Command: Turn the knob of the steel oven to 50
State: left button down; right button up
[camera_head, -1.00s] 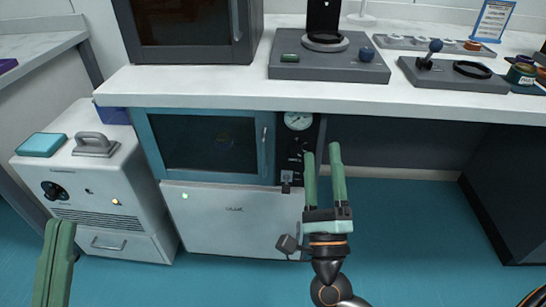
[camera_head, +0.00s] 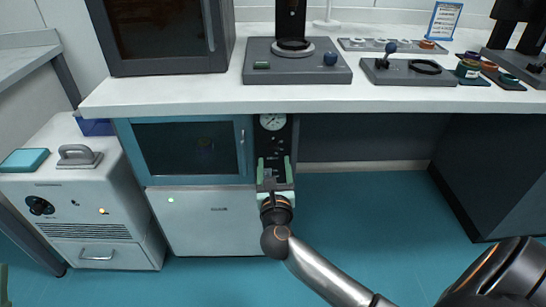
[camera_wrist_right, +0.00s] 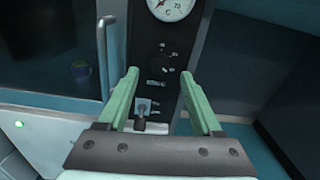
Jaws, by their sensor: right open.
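The oven (camera_head: 249,150) under the bench has a teal-framed dark glass door and a pale lower panel. Its black control strip (camera_head: 270,145) on the right carries a round white gauge (camera_head: 272,121). In the right wrist view, the gauge (camera_wrist_right: 171,6) is cut by the top edge. Below it are small printed marks and a dark round knob (camera_wrist_right: 187,57); its setting is unreadable. My right gripper (camera_head: 273,161) is open and empty, its green fingers pointing at the strip below the gauge. A grey fitting (camera_wrist_right: 143,108) shows between the fingers. Only a green sliver of my left gripper (camera_head: 3,284) shows at bottom left.
The white benchtop (camera_head: 210,92) overhangs the oven. The vertical door handle (camera_wrist_right: 105,55) is close left of the right gripper. A white cabinet (camera_head: 95,200) stands to the left. The space under the bench to the right is open, with clear teal floor.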

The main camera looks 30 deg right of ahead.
aim_at(273, 152)
jog(key=shift+b+x, duration=0.35)
jog(key=shift+x, duration=1.85)
grip_shut()
